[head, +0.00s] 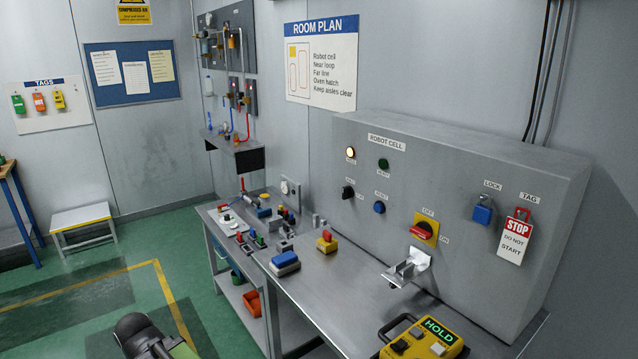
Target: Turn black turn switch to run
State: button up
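The black turn switch (348,192) is on the left part of the front of the grey robot cell cabinet (465,165), below a lit pale yellow lamp (351,153). It is small in the head view. The lettering beside it is too small to read, and I cannot tell which marking its knob points to. My gripper is not in view. Nothing is seen touching the switch.
Beside the switch are a blue button (379,207), a dark green lamp (383,164) and a red-and-yellow rotary switch (421,232). A metal bracket (407,270) juts out below. A yellow pendant (425,338) showing HOLD lies on the bench (335,290).

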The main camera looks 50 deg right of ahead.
aim_at(347, 191)
jog(key=i, duration=1.05)
